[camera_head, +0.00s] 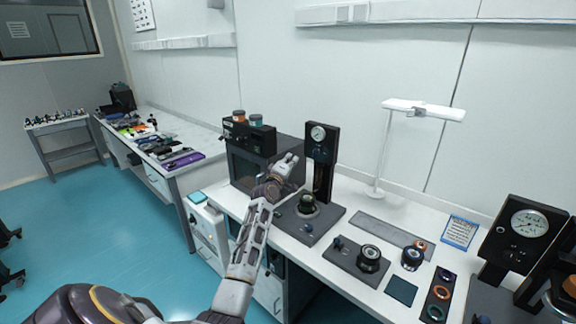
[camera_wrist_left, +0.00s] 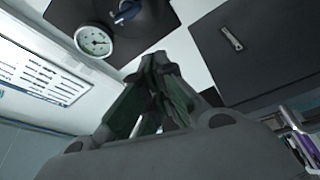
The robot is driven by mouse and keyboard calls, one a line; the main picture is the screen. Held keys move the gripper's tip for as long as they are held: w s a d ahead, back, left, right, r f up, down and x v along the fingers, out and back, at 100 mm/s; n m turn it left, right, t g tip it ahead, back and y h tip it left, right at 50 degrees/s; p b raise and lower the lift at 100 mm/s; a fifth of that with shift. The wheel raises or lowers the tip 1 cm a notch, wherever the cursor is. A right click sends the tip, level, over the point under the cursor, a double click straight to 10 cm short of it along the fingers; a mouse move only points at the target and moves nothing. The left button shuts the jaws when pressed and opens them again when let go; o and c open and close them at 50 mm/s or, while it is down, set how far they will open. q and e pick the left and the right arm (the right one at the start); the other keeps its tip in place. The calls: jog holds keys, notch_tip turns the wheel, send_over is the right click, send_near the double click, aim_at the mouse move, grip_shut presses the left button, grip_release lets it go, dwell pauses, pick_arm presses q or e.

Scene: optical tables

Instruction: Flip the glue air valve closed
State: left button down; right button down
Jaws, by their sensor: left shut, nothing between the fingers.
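A black upright panel (camera_head: 322,165) with a round white gauge (camera_head: 318,133) stands at the back of the white table. In the left wrist view, the gauge (camera_wrist_left: 93,40) is at the upper left, with a dark blue knob or lever (camera_wrist_left: 127,12) beside it at the top edge. I cannot tell whether this is the glue air valve or how it is set. My left gripper (camera_head: 291,160) is shut and empty, just left of the panel. Its fingertips (camera_wrist_left: 155,62) meet in the wrist view, apart from the knob. My right gripper is out of view.
A dark box (camera_head: 248,165) stands behind my left gripper, with jars on top. Black fixtures and a round part (camera_head: 369,257) stand on the table. A second gauge panel (camera_head: 525,230) is at the right. A white lamp (camera_head: 386,150) stands behind.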

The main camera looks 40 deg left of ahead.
pick_arm(q)
jog(key=shift+v, duration=1.45)
